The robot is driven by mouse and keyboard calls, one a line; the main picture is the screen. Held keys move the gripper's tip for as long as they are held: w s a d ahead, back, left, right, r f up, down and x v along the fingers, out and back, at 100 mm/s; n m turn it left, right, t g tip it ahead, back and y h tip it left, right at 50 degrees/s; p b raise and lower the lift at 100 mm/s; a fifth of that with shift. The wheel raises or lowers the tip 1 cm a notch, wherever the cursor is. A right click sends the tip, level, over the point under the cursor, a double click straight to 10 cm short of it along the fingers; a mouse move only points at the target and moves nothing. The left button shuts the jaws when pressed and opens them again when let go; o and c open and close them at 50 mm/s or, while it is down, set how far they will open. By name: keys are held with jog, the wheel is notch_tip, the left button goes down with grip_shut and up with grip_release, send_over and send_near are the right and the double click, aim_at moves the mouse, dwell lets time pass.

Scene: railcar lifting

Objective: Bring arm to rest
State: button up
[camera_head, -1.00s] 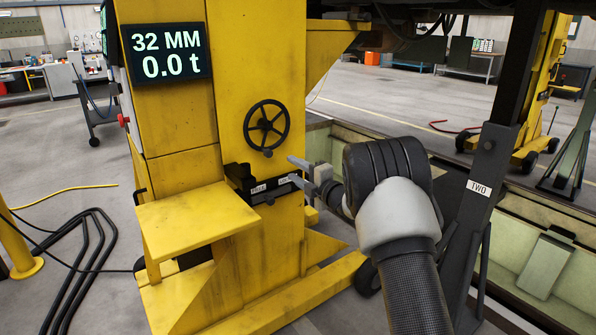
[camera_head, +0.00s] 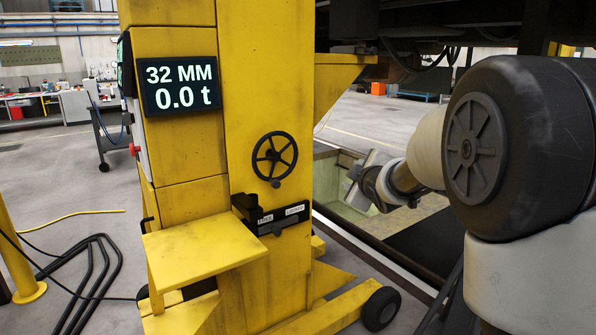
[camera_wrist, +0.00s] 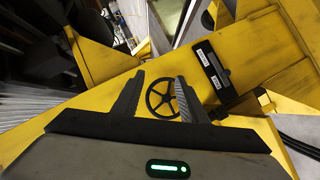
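My arm (camera_head: 525,150) is folded up large at the right of the head view. My gripper (camera_wrist: 160,78) shows in the wrist view with its two dark fingers apart and nothing between them. In the head view it is small, right of the yellow lifting jack (camera_head: 180,100) and apart from it. The jack carries a black handwheel (camera_head: 275,158), which also shows behind the fingers in the wrist view (camera_wrist: 162,98). Below the wheel is a dark latch bar (camera_head: 280,221) with two white labels. The jack's display (camera_head: 180,84) reads 32 MM and 0.0 t.
The railcar underside (camera_head: 430,40) hangs over the upper right. A pit lies along the right, beyond the jack's wheeled foot (camera_head: 380,308). Black cables (camera_head: 85,275) and a yellow post (camera_head: 15,245) are at the left. Open floor lies behind the jack.

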jog(key=s+d+r+m+g+h, duration=0.15)
jog(key=s+m, duration=0.25)
jog(key=s, duration=0.5)
jog(key=s+d+f+m+g+h, duration=0.1)
jog(key=s+m+g, duration=0.15)
jog(key=s, duration=0.55)
jog(key=s+a+f+m+g+y, duration=0.1)
jog(key=s+f+m+g, duration=0.15)
jog(key=s, duration=0.95)
jog(key=s+a+f+m+g, duration=0.2)
jog(key=s+f+m, duration=0.2)
jog(key=s, duration=0.8)
notch_tip(320, 180, up, 25)
jog(key=s+p, duration=0.1)
jog(key=p, duration=2.4)
jog(key=shift+s+g+y, duration=0.1)
jog(key=shift+g+y, duration=0.15)
